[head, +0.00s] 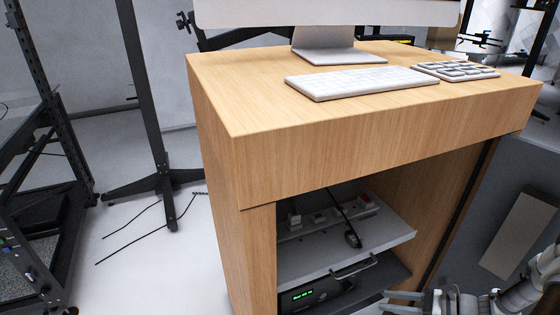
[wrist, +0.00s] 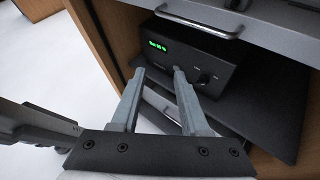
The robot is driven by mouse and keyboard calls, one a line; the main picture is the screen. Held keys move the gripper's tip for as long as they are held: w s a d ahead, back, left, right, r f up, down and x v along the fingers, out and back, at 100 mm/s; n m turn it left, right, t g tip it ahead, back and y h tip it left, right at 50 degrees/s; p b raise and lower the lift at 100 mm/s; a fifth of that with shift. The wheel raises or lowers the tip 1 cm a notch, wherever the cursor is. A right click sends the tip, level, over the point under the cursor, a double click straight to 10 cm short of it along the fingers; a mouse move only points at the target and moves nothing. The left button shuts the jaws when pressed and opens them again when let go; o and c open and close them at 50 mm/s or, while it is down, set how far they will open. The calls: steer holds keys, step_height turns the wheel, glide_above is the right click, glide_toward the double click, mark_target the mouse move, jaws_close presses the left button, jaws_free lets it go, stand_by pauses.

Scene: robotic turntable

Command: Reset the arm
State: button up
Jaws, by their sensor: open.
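My gripper (head: 388,302) shows at the lower right of the head view, low in front of the wooden desk (head: 330,150). In the wrist view my gripper (wrist: 157,75) has its two fingers spread apart with nothing between them. Beyond the fingertips, a black box with a green lit display (wrist: 190,55) sits on a dark lower shelf (wrist: 255,108). The same black box also shows in the head view (head: 315,292). I cannot tell whether a fingertip touches the box front.
A grey pull-out shelf (head: 345,240) with a handle, bearing a power strip and a black cable, is above the box. A keyboard (head: 360,82) and monitor stand (head: 338,48) are on the desktop. A black metal frame (head: 45,150) stands left; floor (head: 140,250) between is mostly clear.

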steer(key=s+a+r+n+g+h, duration=0.1)
steer(key=a+r+n+g+h, duration=0.15)
steer(key=r+n, duration=0.5)
steer(key=s+a+r+n+g+h, duration=0.1)
steer(key=a+r+n+h, duration=0.25)
steer(key=r, duration=0.65)
steer(key=s+a+r+n+g+h, duration=0.1)
steer(key=a+r+n+h, duration=0.2)
steer(key=r+n, duration=0.45)
steer(key=s+a+r+n+t+h, duration=0.35)
steer(key=s+a+r+n, duration=0.35)
steer(key=s+r, duration=0.4)
step_height(320, 180, up, 21)
steer(key=p, duration=2.1)
steer(key=shift+s+f+t, duration=0.15)
steer(key=shift+t, duration=0.15)
steer(key=shift+s+d+y, duration=0.1)
steer(key=shift+y, duration=0.15)
